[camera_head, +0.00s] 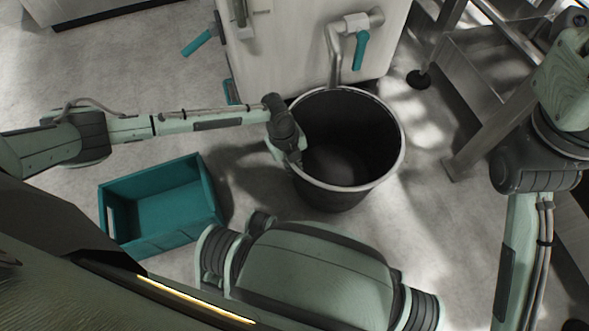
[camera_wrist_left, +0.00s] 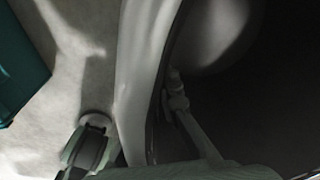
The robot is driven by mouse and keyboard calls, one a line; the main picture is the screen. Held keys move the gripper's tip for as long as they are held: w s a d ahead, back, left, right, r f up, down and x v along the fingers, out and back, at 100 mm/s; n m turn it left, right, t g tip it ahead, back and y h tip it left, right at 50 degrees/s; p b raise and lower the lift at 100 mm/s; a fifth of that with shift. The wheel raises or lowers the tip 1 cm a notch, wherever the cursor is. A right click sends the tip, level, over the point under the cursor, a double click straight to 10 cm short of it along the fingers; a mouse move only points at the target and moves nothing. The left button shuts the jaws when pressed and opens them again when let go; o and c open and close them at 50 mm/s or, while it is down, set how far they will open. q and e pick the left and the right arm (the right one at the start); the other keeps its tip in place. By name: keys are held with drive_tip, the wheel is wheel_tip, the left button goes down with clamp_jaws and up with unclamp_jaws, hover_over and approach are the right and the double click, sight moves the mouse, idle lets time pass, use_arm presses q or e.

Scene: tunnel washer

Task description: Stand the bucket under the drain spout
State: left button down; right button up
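A black bucket (camera_head: 335,197) with a pale rim stands upright on the floor against the front of the white machine. The drain spout (camera_head: 334,55), a bent metal pipe with a teal lever (camera_head: 360,50), comes down at the bucket's far rim; its lower end looks over or just behind that rim. My left gripper (camera_head: 290,155) is at the bucket's left rim. In the left wrist view, the rim (camera_wrist_left: 143,80) passes between the fingers of the left gripper (camera_wrist_left: 138,112), one outside and one inside. A gap shows beside the outer finger. My right gripper is out of view.
A teal crate (camera_head: 112,215) sits on the floor left of the bucket. Another teal lever (camera_head: 197,43) sticks out from the machine (camera_head: 280,50). A metal frame (camera_head: 480,140) stands at the right. Bare floor lies between bucket and frame.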

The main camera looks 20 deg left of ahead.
use_arm(q)
drive_tip(key=shift+w, duration=0.1)
drive_tip(key=c, duration=1.7)
unclamp_jaws()
drive_tip(key=shift+f, duration=0.1)
